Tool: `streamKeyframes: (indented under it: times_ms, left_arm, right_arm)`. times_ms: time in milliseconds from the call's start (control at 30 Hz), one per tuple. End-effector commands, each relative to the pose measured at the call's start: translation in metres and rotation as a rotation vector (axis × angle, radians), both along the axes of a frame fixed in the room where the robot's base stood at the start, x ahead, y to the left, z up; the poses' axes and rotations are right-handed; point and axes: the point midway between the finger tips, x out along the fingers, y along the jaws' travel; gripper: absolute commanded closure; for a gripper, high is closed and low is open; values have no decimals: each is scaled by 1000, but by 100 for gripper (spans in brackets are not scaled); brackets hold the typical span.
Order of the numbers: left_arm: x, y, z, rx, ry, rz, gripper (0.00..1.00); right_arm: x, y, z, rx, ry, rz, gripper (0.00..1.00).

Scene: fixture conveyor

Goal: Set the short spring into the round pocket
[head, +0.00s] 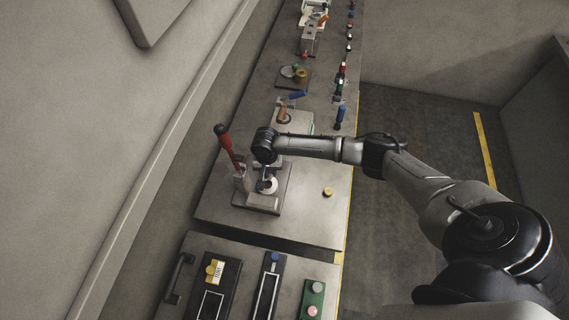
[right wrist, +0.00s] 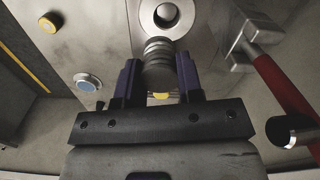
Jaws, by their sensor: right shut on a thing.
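The short spring (right wrist: 158,52) is a grey coiled cylinder between the two dark fingers of my right gripper (right wrist: 158,80), which is shut on it. The round pocket (right wrist: 147,14) is a pale ring with a dark hole, just beyond the spring's far end in the right wrist view. The spring's end overlaps the ring's near edge in that view; I cannot tell whether they touch. In the head view my right gripper (head: 266,178) is over the grey fixture (head: 240,199), close to the pale ring, and the spring cannot be made out. My left gripper is not in view.
A red-handled lever (head: 226,145) stands at the fixture's left; its red shaft (right wrist: 283,92) is close on the right in the right wrist view. A yellow round piece (head: 327,192) lies on clear bench to the right. Another fixture with a blue handle (head: 296,95) is farther back.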

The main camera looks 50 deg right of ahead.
Motion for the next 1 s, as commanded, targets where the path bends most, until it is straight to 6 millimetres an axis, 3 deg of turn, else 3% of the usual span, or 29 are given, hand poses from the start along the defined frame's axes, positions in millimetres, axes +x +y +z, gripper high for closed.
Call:
streamKeyframes:
  times_ms: [133,567,767,1000]
  left_arm:
    - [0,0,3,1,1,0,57]
    - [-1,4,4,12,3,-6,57]
    - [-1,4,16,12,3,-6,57]
    - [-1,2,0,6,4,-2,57]
  right_arm:
    - [4,9,4,-1,3,12,100]
    - [5,10,5,-1,1,14,100]
    - [5,10,8,0,1,12,100]
    - [5,10,-19,0,3,13,100]
